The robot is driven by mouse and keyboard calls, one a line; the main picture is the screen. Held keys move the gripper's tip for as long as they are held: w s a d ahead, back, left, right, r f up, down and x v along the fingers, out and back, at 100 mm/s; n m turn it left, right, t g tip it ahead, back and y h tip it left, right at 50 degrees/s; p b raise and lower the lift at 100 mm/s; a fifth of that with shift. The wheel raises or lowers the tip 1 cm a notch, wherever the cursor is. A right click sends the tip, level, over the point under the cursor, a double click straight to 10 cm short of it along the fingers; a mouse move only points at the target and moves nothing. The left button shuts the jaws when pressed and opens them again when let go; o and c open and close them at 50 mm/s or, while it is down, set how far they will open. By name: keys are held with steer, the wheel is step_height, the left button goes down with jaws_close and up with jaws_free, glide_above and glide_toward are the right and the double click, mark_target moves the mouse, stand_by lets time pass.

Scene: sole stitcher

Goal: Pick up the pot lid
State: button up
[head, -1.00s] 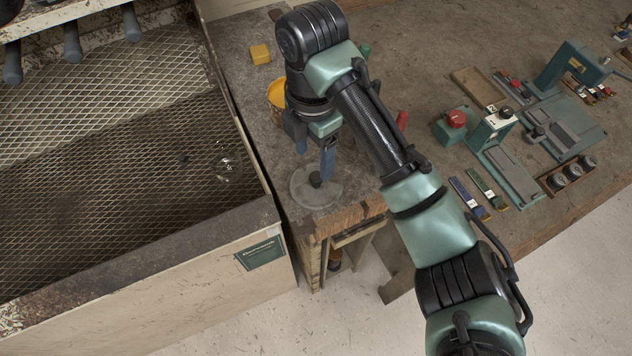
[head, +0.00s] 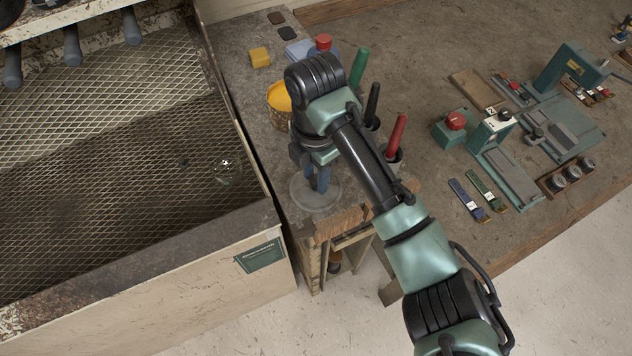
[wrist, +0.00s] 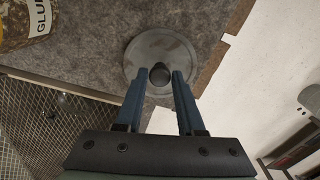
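The pot lid (head: 304,196) is a round grey disc lying flat near the front end of the stone-topped bench. In the wrist view the lid (wrist: 142,53) shows a dark round knob (wrist: 159,74) at its middle. My gripper (head: 318,188) is over the lid, pointing down. In the wrist view its two blue fingers (wrist: 164,75) are apart, one on each side of the knob, with gaps visible. In the head view the fingers hide the knob. I cannot tell how far down the fingertips reach beside it.
A yellow glue pot (head: 279,97) stands behind the lid; it also shows in the wrist view (wrist: 22,22). Red (head: 397,133) and green (head: 359,68) handled tools stand to the right. A mesh-floored bin (head: 120,160) lies left. The bench edge is close in front.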

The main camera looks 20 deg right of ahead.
jaws_close()
